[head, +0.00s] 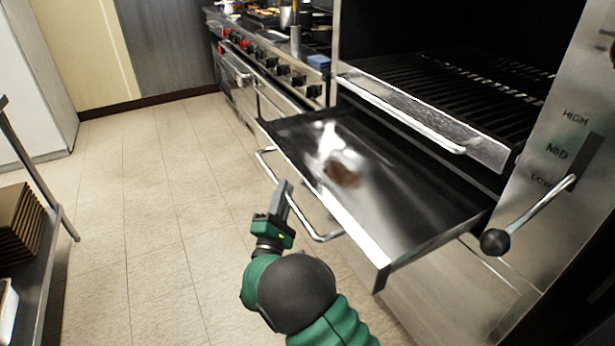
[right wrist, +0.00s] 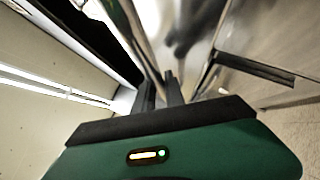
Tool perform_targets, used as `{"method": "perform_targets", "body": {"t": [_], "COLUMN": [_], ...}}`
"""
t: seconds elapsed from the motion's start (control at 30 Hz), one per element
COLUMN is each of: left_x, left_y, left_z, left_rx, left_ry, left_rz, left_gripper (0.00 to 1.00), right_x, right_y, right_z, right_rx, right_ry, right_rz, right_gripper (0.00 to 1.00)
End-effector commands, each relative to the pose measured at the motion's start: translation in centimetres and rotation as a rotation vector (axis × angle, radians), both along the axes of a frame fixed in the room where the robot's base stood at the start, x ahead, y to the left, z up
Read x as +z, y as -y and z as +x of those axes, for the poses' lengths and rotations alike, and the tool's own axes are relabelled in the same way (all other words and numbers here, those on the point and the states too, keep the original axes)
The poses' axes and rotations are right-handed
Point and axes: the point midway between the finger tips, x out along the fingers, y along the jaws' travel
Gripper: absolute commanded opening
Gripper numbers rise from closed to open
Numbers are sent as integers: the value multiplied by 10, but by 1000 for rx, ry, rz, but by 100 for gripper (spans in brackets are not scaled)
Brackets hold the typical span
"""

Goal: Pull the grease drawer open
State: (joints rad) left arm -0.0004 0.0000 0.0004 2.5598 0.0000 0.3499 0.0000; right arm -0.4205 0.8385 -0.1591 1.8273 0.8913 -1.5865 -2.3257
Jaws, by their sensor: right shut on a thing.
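The grease drawer (head: 420,190) is a shallow steel tray sticking well out of the broiler, below its grate. A brownish patch shows on its shiny floor. Its bar handle (head: 322,237) runs along the front, low and out from the front edge. My right gripper (head: 287,187) is at the middle of this handle, shut on it, and covers part of the bar. In the right wrist view its two dark fingers (right wrist: 161,90) show close together; the bar between them is hard to make out there. My left gripper is not in view.
The broiler's grate shelf (head: 420,118) overhangs the drawer's back part. A lever with a black knob (head: 495,242) juts out at the right. A range with knobs (head: 283,70) stands beyond. A shelf rack (head: 40,270) is at the left; the tiled floor between is clear.

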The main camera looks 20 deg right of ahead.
Motion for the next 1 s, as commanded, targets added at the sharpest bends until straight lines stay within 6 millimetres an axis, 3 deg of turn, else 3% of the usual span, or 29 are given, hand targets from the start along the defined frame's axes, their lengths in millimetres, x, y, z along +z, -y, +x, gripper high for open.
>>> {"method": "perform_targets", "body": {"t": [0.2, 0.6, 0.63, 0.67, 1.0], "left_x": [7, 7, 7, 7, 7], "left_y": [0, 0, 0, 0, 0], "left_z": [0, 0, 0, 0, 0], "left_rx": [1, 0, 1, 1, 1], "left_ry": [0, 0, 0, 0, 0], "left_rz": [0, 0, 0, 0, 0], "left_gripper": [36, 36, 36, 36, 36], "right_x": [-3, -4, -4, -4, -2], "right_y": [-19, -21, -21, -21, -19], "right_z": [-1, -1, -1, -1, -1], "right_rx": [1, 1, 1, 1, 0], "right_ry": [-9, -6, -7, -8, -3], "right_rz": [1, 2, 2, 1, 0], "right_gripper": [0, 0, 18, 22, 23]}}
